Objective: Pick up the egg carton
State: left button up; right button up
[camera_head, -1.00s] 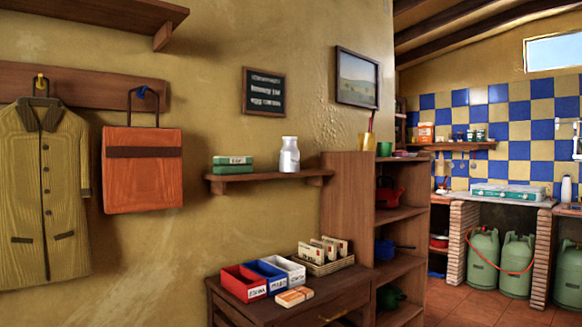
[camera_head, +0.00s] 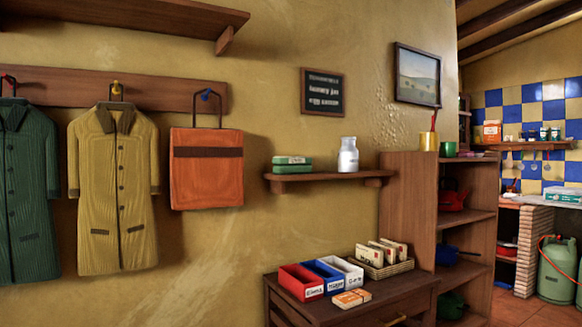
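No thing in view is clearly an egg carton. A green box-like item (camera_head: 291,164) with a pale label lies at the left end of the small wall shelf; it could be a carton, but I cannot tell what it holds. Neither of my grippers is in view.
Below, a wooden cabinet (camera_head: 385,300) bears red (camera_head: 301,282), blue (camera_head: 323,273) and white bins (camera_head: 347,270) and a basket (camera_head: 388,268). A shelf unit (camera_head: 410,200) stands right. Coats (camera_head: 113,190) and an orange bag (camera_head: 207,167) hang left.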

aim_at(285, 165)
jog(key=i+z, duration=0.3)
jog(key=i, duration=0.2)
jog(key=i+z, duration=0.3)
jog(key=i, duration=0.2)
